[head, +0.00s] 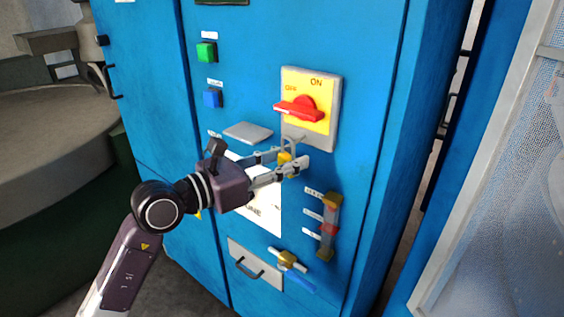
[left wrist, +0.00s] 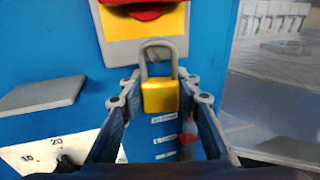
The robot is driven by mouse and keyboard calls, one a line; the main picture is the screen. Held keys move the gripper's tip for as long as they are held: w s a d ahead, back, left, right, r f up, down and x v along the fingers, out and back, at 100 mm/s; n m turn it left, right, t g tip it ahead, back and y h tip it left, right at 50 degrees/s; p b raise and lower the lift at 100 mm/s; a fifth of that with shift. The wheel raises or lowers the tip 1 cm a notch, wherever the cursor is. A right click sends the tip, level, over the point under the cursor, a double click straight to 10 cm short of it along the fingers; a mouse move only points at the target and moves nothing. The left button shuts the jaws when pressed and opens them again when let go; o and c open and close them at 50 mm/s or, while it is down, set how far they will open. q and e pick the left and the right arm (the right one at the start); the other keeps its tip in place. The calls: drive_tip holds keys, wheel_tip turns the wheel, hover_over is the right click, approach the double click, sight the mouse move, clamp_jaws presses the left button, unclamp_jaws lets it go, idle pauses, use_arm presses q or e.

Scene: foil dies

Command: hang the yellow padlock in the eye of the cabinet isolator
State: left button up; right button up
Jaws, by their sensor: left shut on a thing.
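The cabinet isolator (head: 324,120) is a grey plate with a yellow face on the blue cabinet. Its red handle (head: 299,109) lies across, its end toward OFF. My left gripper (head: 293,166) is just below the isolator, shut on the yellow padlock (head: 285,159). In the left wrist view the padlock (left wrist: 160,96) is upright between the fingers with its grey shackle (left wrist: 158,58) up. The shackle overlaps the lower edge of the isolator plate (left wrist: 146,50). I cannot tell whether it passes through the eye; the eye is not clearly visible. My right gripper is not in view.
A small grey shelf (head: 248,132) sticks out left of the isolator. Green (head: 206,52) and blue (head: 212,98) buttons are at upper left. A drawer-like panel with a handle (head: 250,268) is low down.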

use_arm(q)
drive_tip(key=shift+w+d+f+b, duration=0.2)
drive_tip(key=shift+w+d, duration=0.15)
drive_tip(key=shift+w, duration=0.15)
drive_tip(key=shift+w+d+f+b, duration=0.1)
drive_tip(key=shift+w+d+b, duration=0.05)
drive_tip(key=shift+w+d, duration=0.3)
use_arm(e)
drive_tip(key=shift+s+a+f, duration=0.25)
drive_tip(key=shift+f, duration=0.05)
use_arm(q)
drive_tip(key=shift+f, duration=0.1)
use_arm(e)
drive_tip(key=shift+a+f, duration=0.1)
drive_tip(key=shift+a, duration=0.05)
use_arm(q)
drive_tip(key=shift+w+f, duration=0.1)
drive_tip(key=shift+f, duration=0.15)
